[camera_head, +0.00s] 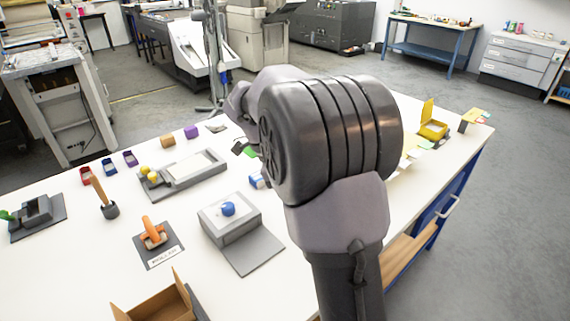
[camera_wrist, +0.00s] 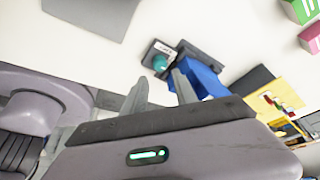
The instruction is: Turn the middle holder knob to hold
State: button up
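In the wrist view a round teal knob (camera_wrist: 160,62) sits on a small dark holder (camera_wrist: 152,50) with a white label on its top. A blue block (camera_wrist: 203,82) stands right beside it. My gripper (camera_wrist: 160,77) has its two fingers apart, with nothing between them. The knob appears just beyond the fingertips, roughly in line with the gap; no contact shows. The label is too small to read, and I cannot tell which holder this is. In the head view my arm hides the gripper and most of that area.
The white table (camera_head: 80,240) carries a grey device with a blue knob (camera_head: 228,208), a grey tray (camera_head: 184,185), an orange-handled tool (camera_head: 153,235) and an open cardboard box (camera_head: 160,303). A yellow box (camera_head: 432,128) stands at the right end.

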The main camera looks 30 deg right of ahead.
jog(key=p+v, duration=0.3)
jog(key=v, duration=0.6)
jog(key=shift+r+p, duration=0.35)
jog(key=shift+w+a, duration=0.1)
